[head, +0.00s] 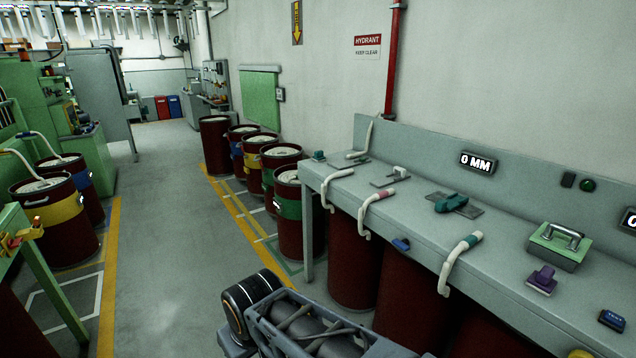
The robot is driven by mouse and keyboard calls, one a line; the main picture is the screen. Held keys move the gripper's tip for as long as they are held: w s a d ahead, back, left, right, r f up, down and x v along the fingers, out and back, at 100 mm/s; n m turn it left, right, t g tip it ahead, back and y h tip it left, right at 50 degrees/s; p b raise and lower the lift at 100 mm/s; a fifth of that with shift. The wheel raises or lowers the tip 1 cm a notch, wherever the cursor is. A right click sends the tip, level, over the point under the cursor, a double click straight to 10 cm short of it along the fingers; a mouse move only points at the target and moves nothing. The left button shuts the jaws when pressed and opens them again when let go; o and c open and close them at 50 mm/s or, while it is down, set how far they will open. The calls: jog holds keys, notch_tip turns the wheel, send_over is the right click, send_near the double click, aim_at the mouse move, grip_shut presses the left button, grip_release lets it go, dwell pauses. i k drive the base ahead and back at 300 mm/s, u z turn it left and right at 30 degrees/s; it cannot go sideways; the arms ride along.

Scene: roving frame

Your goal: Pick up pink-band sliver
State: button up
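The pink-band sliver (369,209) is a thick white strand with a small pink band near its upper end. It lies over the front edge of the grey bench (400,215), with its lower end hanging down the front. My gripper is not in view. Part of my arm shows at the bottom middle, well below and left of the sliver, and apart from it.
Similar slivers hang to either side, one with a teal band (456,257) to the right and a plain one (330,187) to the left. Dark red drums (354,265) stand underneath. The aisle floor (180,250) at left is clear.

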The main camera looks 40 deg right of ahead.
aim_at(390, 192)
jog(key=z, duration=0.1)
jog(key=i, duration=1.45)
jog(key=z, duration=1.4)
jog(key=i, duration=1)
jog(key=z, duration=0.95)
